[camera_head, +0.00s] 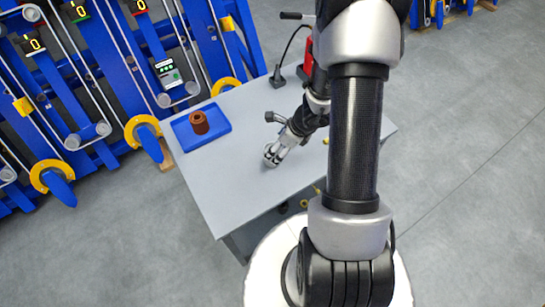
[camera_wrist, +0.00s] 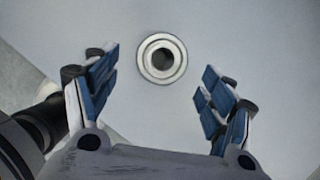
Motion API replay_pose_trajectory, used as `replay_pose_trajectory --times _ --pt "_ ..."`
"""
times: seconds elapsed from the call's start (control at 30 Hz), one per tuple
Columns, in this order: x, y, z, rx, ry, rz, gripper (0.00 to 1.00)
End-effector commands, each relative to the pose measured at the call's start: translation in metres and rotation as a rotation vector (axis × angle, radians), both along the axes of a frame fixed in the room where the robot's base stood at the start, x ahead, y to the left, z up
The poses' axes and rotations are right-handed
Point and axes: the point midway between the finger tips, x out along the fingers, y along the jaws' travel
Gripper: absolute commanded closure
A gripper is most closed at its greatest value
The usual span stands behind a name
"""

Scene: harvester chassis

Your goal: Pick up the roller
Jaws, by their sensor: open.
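A round, pale grey roller (camera_wrist: 163,58) with a dark central hole shows in the wrist view, seen end-on against the grey table top. It lies between and slightly beyond the tips of my gripper's blue-padded fingers. Bare table shows between the roller and the fingers on both sides. My gripper (camera_head: 273,155) is open and empty, low over the middle of the table (camera_head: 225,185) in the head view. I cannot make out the roller clearly in the head view; my gripper seems to cover it.
A blue tray (camera_head: 183,139) holding a brown hollow cylinder (camera_head: 199,122) stands on the table's left part. A dark object with a cable (camera_head: 277,78) is at the back corner. Blue machine frames (camera_head: 100,75) with yellow rings stand behind. The table's front left is clear.

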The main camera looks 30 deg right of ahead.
Motion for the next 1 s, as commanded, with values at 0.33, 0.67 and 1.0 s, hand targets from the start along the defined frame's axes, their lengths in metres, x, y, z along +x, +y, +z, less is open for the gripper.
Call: replay_pose_trajectory --times 0.33,0.67,1.0 --pt "0.017 0.009 -0.037 0.000 0.001 0.003 0.24" --pt "0.022 0.012 -0.048 0.000 0.000 0.001 0.24" --pt "0.022 0.012 -0.048 0.000 0.000 0.001 0.42"
